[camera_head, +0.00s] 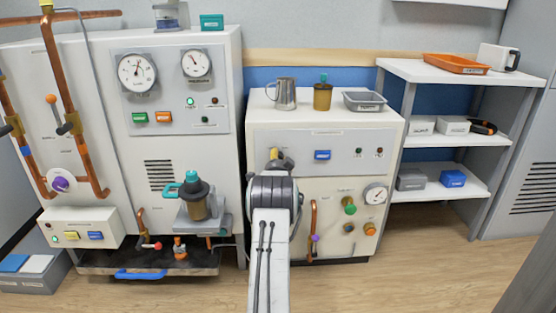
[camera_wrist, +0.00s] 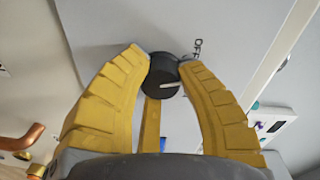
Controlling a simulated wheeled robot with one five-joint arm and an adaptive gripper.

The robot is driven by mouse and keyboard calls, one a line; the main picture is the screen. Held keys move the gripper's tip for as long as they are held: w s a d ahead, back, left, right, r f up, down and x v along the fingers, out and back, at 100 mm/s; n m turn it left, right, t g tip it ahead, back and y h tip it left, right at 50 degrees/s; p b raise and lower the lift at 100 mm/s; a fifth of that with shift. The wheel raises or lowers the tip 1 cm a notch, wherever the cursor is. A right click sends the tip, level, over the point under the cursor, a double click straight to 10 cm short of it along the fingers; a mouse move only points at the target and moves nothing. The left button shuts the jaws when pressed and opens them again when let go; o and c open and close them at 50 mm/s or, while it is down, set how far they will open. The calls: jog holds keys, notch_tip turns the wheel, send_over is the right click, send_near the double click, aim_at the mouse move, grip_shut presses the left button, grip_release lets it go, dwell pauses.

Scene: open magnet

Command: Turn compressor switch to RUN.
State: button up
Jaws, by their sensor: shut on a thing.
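The compressor switch (camera_wrist: 162,78) is a round black knob with a white pointer line, on a pale panel in the wrist view. The pointer lies toward the right side of the picture. An OFF label (camera_wrist: 198,47) shows beside the knob, close to the right fingertip. No RUN label is readable. My gripper (camera_wrist: 164,70) has yellow fingers shut on the knob from both sides, with a third finger below it. In the head view my gripper (camera_head: 276,155) is at the left part of the middle cabinet's grey panel (camera_head: 340,153), and my arm hides much of that area.
The panel also bears a blue button (camera_head: 322,155) and small lamps. A metal jug (camera_head: 284,93) and a grey tray (camera_head: 364,101) stand on the cabinet top. The floor to the right is clear.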

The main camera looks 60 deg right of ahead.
jog(key=shift+s+d+r, duration=0.15)
jog(key=shift+d+r, duration=0.05)
jog(key=shift+r, duration=0.3)
jog(key=o, duration=0.9)
jog(key=shift+o, duration=1.4)
jog(key=shift+f, duration=0.3)
jog(key=shift+a, duration=0.15)
jog(key=v, duration=1.1)
jog(key=shift+s+a, duration=0.15)
jog(key=shift+a, duration=0.2)
